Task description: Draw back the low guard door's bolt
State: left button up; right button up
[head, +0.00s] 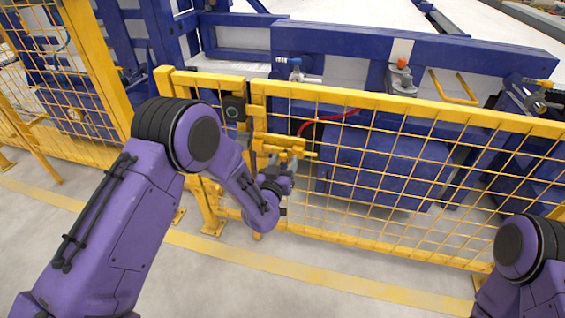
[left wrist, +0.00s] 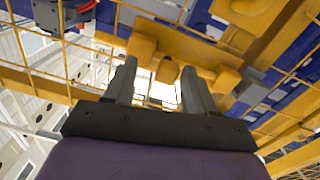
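The low guard door (head: 390,170) is a yellow frame with yellow wire mesh. Its yellow bolt (head: 285,143) sits near the door's left post, below a dark box with a round ring. My left gripper (head: 268,170) is just below and in front of the bolt, partly hidden by its own wrist. In the left wrist view, the left gripper (left wrist: 158,75) has its two fingers apart. The bolt's yellow plate (left wrist: 185,45) lies beyond them, with a small yellow knob (left wrist: 167,71) seen between the fingertips; contact cannot be told. My right arm shows at lower right; its gripper is out of frame.
The dark box (head: 234,109) is on the post above the bolt. Tall yellow mesh fencing (head: 60,70) stands at the left. Blue machinery (head: 385,165) stands behind the door. The grey floor in front, with a yellow stripe (head: 260,262), is clear.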

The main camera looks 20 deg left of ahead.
pick_arm(q)
jog(key=shift+s+a, duration=0.15)
jog(key=shift+a, duration=0.05)
jog(key=s, duration=1)
jog(key=shift+s, duration=0.15)
jog(key=shift+d, duration=0.15)
jog(key=s+a+f+n+g+y, duration=0.1)
jog(key=s+a+f+n+g, duration=0.2)
jog(key=s+f, duration=0.35)
jog(key=s+a+f+g+y, duration=0.1)
jog(key=s+a+f+g, duration=0.2)
jog(key=s+f+g, duration=0.35)
jog(key=s+a+f+n+g, duration=0.1)
jog(key=s+a+f+g, duration=0.1)
jog(key=s+f, duration=0.35)
jog(key=s+a+f+g+y, duration=0.1)
jog(key=s+a+f+g, duration=0.1)
jog(key=s, duration=0.6)
jog(key=s+a+f+n+g, duration=0.1)
jog(key=s+a+f+g, duration=0.15)
jog(key=s, duration=0.45)
notch_tip(320, 180, up, 14)
jog(key=w+d+t+p, duration=0.1)
jog(key=p, duration=1.3)
jog(key=shift+w, duration=0.2)
